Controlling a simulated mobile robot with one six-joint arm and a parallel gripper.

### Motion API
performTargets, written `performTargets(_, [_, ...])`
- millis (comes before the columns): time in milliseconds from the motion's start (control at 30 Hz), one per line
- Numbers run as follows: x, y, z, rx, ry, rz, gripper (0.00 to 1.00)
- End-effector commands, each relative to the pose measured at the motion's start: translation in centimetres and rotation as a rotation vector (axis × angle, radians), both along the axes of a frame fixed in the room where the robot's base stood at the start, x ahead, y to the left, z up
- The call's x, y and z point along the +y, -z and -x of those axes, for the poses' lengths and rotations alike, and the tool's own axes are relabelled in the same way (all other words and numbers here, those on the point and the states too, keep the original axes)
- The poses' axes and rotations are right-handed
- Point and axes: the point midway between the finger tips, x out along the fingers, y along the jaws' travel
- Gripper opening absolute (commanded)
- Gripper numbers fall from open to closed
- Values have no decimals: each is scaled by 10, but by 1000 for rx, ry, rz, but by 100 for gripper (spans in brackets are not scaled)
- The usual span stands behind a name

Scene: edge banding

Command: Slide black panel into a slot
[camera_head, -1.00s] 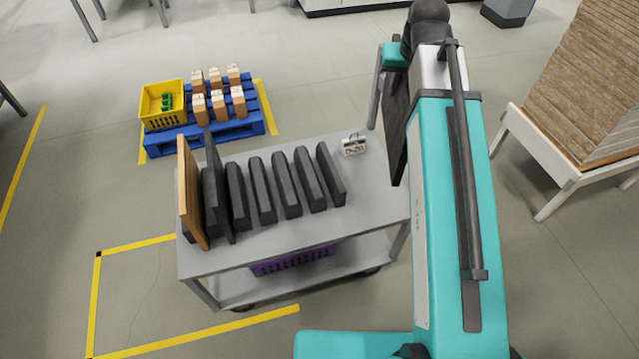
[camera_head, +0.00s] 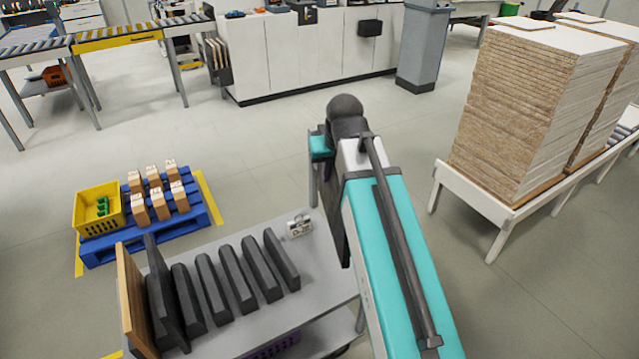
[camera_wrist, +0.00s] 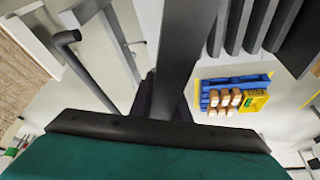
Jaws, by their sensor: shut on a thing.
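My gripper (camera_wrist: 168,108) shows in the wrist view, shut on the black panel (camera_wrist: 188,45), which is seen nearly edge-on. In the camera_head view the panel (camera_head: 338,220) hangs upright at the left of my teal arm, partly hidden, beside the right end of a grey cart (camera_head: 330,285). On the cart stands a rack of several dark dividers (camera_head: 236,280) with slots between them. Another thin dark panel (camera_head: 158,265) stands at the rack's left end, beside a wooden panel (camera_head: 130,300). The held panel is apart from the rack.
A small white box (camera_head: 299,226) sits at the cart's back right. A blue pallet (camera_head: 150,240) with a yellow crate (camera_head: 98,212) and small cartons stands behind the cart. Stacked boards (camera_head: 520,130) stand on a white frame at right. Open floor lies behind my arm.

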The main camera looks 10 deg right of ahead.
Motion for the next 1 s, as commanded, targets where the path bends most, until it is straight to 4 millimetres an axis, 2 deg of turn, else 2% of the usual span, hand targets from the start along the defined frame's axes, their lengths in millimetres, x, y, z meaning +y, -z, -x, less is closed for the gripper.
performTargets(433, [5,7,36,0,2,0,0])
performTargets(1000, [4,11,40,0,3,0,0])
